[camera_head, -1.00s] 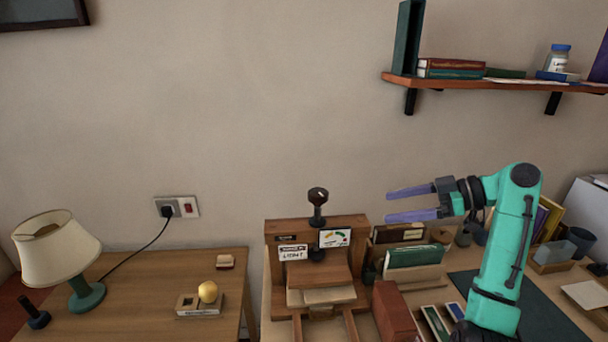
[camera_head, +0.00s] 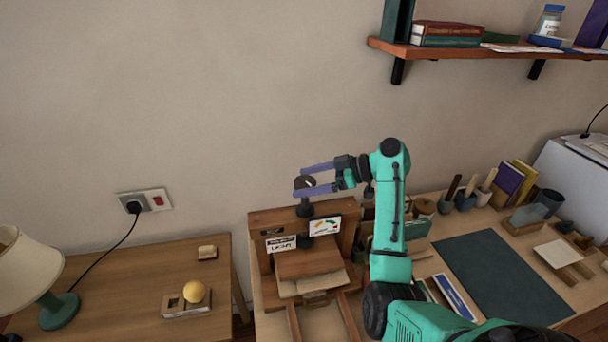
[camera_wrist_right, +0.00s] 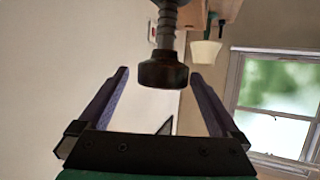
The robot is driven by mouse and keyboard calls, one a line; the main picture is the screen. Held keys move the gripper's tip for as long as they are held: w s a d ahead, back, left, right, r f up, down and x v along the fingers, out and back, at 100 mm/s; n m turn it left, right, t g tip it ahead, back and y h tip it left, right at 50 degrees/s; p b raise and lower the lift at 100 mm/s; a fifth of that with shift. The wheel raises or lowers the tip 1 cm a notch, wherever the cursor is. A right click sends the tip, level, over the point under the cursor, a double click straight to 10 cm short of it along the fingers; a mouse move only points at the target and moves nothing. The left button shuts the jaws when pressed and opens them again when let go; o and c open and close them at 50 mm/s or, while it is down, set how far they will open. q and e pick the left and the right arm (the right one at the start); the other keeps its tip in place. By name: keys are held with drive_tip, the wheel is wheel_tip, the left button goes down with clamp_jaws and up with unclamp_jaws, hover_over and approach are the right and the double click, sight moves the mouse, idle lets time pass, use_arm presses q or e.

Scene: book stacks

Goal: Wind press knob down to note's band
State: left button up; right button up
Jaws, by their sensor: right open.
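The wooden press (camera_head: 262,229) stands at the left end of the right-hand desk. Its dark knob (camera_head: 305,183) sits on top of a vertical screw. My left gripper is not in view.
A side table (camera_head: 130,275) with a lamp and a yellow ball on a block (camera_head: 194,292) stands left. A shelf (camera_head: 480,52) hangs above right. Holders and books crowd the desk behind my right arm; a dark mat (camera_head: 505,275) lies clear.

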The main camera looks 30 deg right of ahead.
drive_tip(key=shift+w+a, duration=0.1)
drive_tip(key=shift+a, duration=0.25)
drive_tip(key=shift+f, duration=0.15)
drive_tip(key=c, duration=1.4)
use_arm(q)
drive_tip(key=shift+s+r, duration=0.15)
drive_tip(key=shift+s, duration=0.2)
use_arm(e)
drive_tip(key=shift+o, duration=0.2)
drive_tip(key=shift+m+t, duration=0.3)
